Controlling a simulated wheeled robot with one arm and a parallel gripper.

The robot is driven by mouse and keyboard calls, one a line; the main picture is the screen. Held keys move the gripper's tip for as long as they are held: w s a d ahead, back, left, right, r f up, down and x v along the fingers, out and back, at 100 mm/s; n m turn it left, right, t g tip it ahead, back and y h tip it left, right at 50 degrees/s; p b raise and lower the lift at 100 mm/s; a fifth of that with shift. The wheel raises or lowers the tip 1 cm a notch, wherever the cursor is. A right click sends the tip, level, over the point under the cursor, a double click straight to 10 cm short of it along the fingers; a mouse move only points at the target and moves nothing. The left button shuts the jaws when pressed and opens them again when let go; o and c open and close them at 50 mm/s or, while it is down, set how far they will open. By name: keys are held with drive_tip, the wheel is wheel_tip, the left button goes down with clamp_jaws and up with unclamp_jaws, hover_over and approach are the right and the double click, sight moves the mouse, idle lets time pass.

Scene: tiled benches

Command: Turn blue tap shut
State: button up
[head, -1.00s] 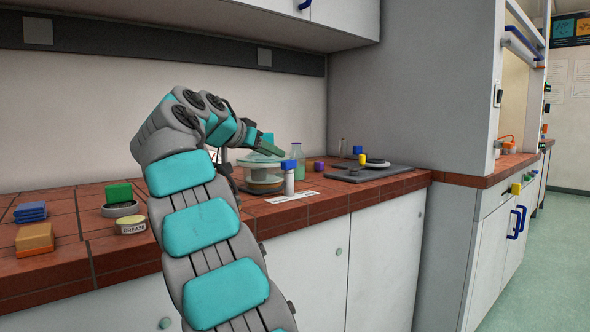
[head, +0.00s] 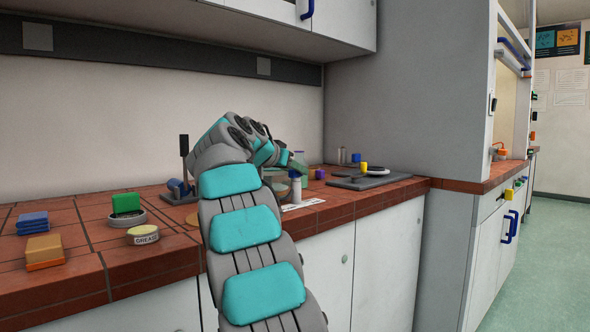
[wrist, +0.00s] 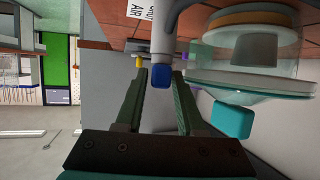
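The blue tap (wrist: 160,77) is a small blue block on the end of a pale post (wrist: 163,35). In the wrist view it lies between the tips of my gripper (wrist: 159,74). The two green fingers are open, with a gap on each side of the tap; I cannot tell whether they reach around it in depth. In the head view my gripper (head: 298,163) is just above the pale post (head: 296,189), and covers part of its blue top.
A glass vessel (wrist: 245,72) with a teal knob (wrist: 232,119) stands close beside the tap. A printed card (head: 303,204) lies on the tiled bench. A dark board (head: 368,182) with small items is to the right. A green block (head: 126,203) and grease tin (head: 143,234) are left.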

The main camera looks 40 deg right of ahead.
clamp_jaws()
drive_tip(key=shift+r+g, duration=0.1)
drive_tip(key=shift+g, duration=0.2)
idle(0.4)
drive_tip(key=shift+w+m+p, duration=0.15)
drive_tip(key=shift+m+p, duration=0.15)
drive_tip(key=shift+m, duration=0.1)
drive_tip(key=shift+r+m+g+h+p, duration=0.25)
drive_tip(key=shift+m+g+p, duration=0.45)
drive_tip(key=shift+g+p, duration=0.5)
drive_tip(key=shift+f+m+p, duration=0.25)
drive_tip(key=shift+m+p, duration=0.05)
unclamp_jaws()
drive_tip(key=shift+f+g, duration=0.1)
drive_tip(key=shift+g, duration=0.2)
drive_tip(key=shift+a, duration=0.15)
